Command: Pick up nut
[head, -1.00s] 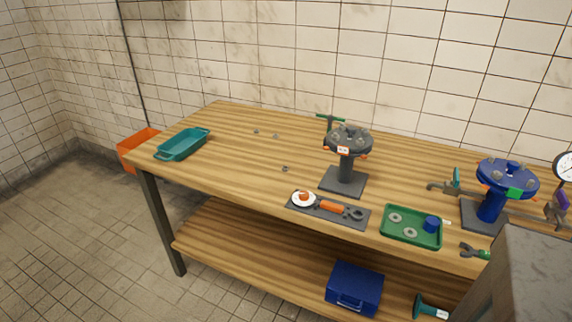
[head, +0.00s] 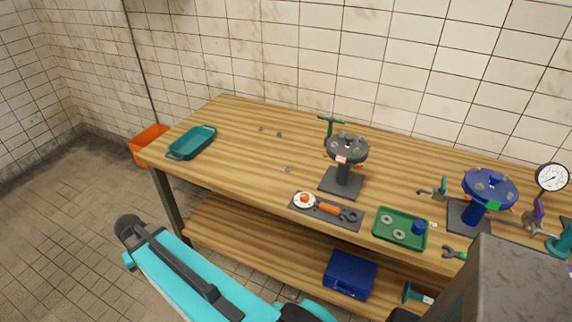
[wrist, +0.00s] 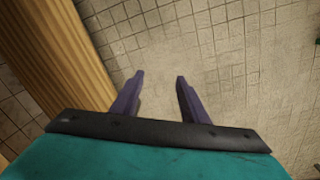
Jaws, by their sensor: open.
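Small grey nuts lie on the wooden bench. One nut (head: 288,169) is near the middle, left of the grey flange stand. Two more small pieces that look like nuts (head: 261,129) and (head: 279,134) lie farther back. They are too small to make out clearly. My gripper (wrist: 158,82) shows in the wrist view with its two purple fingers apart and nothing between them. It is over the tiled floor beside a wooden edge. In the head view my turquoise arm shows at the bottom, but the gripper's fingers cannot be made out.
The bench (head: 235,160) holds a teal tray (head: 178,155), a grey flange stand (head: 341,183), a dark tool mat (head: 327,221), a green tray (head: 399,243) and a blue flange stand (head: 474,217). An orange bin (head: 143,147) stands left. A blue box (head: 350,275) sits on the lower shelf.

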